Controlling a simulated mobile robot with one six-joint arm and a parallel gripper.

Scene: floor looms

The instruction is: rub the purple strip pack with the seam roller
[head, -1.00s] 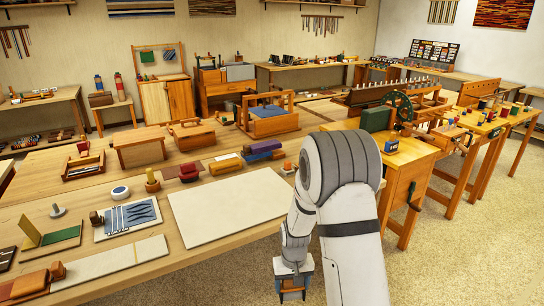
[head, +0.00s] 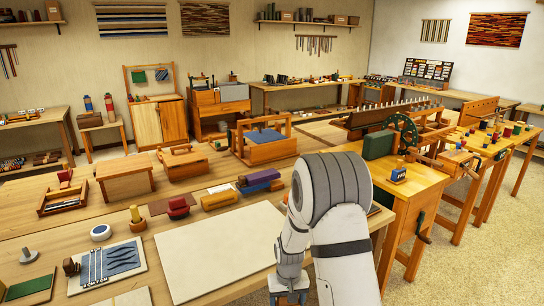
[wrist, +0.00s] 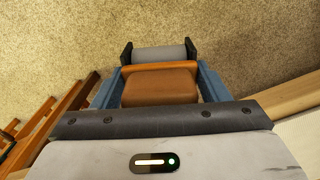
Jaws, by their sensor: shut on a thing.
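The purple strip pack (head: 259,177) lies on the large wooden table, behind the white board and beside a yellow block. In the wrist view, my gripper (wrist: 160,88) is shut on the seam roller, its blue fingers on either side of the brown handle block (wrist: 160,87). The seam roller's grey cylinder (wrist: 159,54) points away, over carpet. In the head view, my gripper (head: 289,292) hangs low by the table's near right edge, apart from the pack. The roller is not clearly visible there.
The white board (head: 235,245) lies flat on the table. A yellow block (head: 218,199), a red stamp-like piece (head: 178,208) and an orange-topped peg (head: 137,218) stand behind it. A wooden frame with blue cloth (head: 264,137) stands farther back. A workbench (head: 400,190) is at the right.

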